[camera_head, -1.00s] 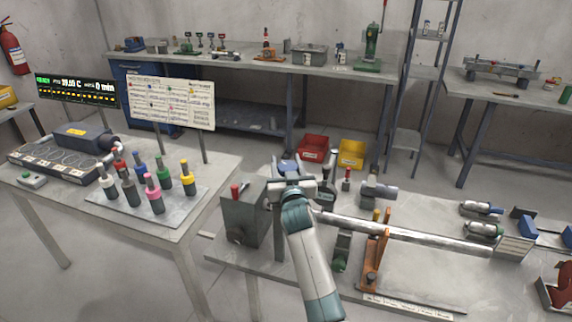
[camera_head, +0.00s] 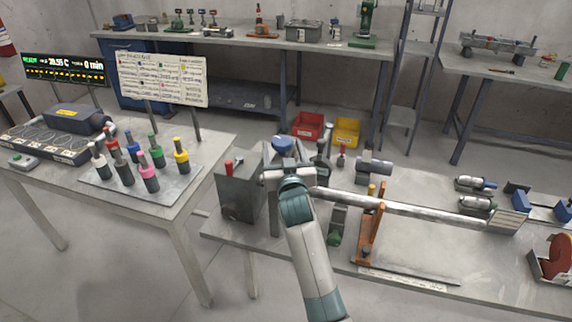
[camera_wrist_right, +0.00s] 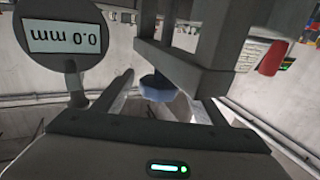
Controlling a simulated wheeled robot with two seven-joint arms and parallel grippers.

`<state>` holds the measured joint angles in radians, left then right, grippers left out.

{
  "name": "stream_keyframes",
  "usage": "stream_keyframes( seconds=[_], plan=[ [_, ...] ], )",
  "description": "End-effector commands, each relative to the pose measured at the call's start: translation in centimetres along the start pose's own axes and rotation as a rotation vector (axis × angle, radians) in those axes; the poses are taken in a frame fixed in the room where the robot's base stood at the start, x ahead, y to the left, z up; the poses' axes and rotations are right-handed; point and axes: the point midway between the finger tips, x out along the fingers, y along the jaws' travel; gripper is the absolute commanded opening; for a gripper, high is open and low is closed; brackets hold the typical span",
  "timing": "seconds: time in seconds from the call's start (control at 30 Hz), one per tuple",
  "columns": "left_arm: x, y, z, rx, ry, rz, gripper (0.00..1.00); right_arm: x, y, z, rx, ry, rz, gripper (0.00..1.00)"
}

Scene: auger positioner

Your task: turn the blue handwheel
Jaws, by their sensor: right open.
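The blue handwheel (camera_head: 283,145) sits on top of a grey upright frame at the left end of the long bench. In the right wrist view the blue handwheel (camera_wrist_right: 158,88) shows between the fingers, partly covered by a grey bracket. My right gripper (camera_wrist_right: 166,100) is open, with one finger on each side of the wheel; I cannot tell whether either touches it. In the head view my right wrist stands just in front of the frame and hides part of it. A round gauge (camera_wrist_right: 62,40) reads 0.0 mm, upside down. My left gripper is not in view.
A metal bar (camera_head: 405,207) runs right from the frame, past an orange stand (camera_head: 369,235). A grey box (camera_head: 239,196) with a red knob stands left of the frame. The left table holds several coloured-handled tools (camera_head: 147,178).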

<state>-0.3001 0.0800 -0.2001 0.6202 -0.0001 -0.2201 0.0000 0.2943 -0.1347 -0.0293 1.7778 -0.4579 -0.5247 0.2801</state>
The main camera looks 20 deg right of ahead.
Motion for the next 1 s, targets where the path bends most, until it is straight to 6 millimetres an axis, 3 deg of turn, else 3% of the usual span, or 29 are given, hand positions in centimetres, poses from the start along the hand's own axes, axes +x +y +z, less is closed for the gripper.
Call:
stream_keyframes(
  seconds=[0.2,0.4,1.0],
  plan=[
    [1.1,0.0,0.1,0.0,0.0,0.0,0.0,-3.8,0.0,0.2,0.0,0.0,0.0,0.65],
    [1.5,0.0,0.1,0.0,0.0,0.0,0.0,-6.0,0.0,0.1,0.0,0.001,0.0,0.65],
    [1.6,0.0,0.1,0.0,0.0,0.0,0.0,-6.7,0.0,-0.1,-0.001,0.001,0.0,0.65]
  ],
)
